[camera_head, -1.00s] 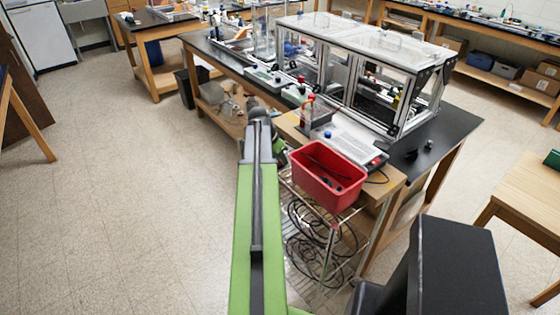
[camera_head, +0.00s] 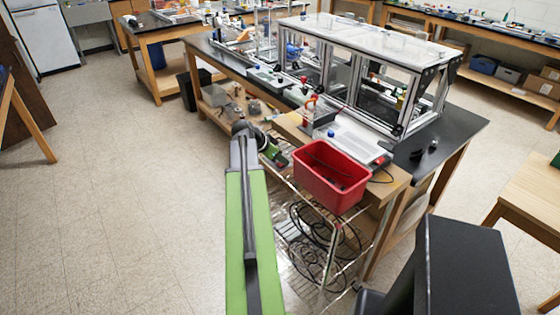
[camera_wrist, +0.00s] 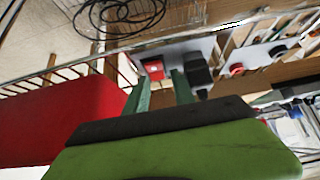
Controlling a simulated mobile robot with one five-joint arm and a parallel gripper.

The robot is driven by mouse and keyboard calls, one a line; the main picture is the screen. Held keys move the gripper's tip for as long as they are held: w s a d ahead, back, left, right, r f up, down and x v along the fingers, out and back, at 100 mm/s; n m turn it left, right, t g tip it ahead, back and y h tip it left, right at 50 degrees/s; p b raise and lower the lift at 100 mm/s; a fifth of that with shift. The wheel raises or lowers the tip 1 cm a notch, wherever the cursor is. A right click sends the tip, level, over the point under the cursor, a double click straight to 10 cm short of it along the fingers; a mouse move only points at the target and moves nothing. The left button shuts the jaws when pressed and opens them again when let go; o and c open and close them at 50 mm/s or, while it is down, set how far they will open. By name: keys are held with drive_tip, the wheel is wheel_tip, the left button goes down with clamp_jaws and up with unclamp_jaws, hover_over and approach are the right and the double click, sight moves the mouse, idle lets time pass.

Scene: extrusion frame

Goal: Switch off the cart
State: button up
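The cart (camera_head: 283,201) is a wire-shelf frame with a wooden top, at the near end of the bench in the head view. In the wrist view a small red box (camera_wrist: 153,69) sits on a grey panel (camera_wrist: 174,53), just beyond and between my green fingers. A black block (camera_wrist: 197,70) is right of it, and a round red part (camera_wrist: 236,70) is farther right. I cannot tell which is the cart's switch. My gripper (camera_wrist: 159,87) is open and empty, its two fingers apart. In the head view it is partly hidden by my arm, beside the cart's left side.
A red bin (camera_head: 329,184) stands on the cart top; its wall shows close at left in the wrist view (camera_wrist: 70,118). Black cables (camera_head: 313,228) lie coiled on the lower shelf. The bench with a framed enclosure (camera_head: 372,50) stands behind. The floor at left (camera_head: 120,190) is clear.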

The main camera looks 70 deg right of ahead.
drive_tip(key=shift+r, duration=0.15)
drive_tip(key=p+v, duration=1.3)
drive_tip(key=v, duration=0.4)
drive_tip(key=shift+a, duration=0.2)
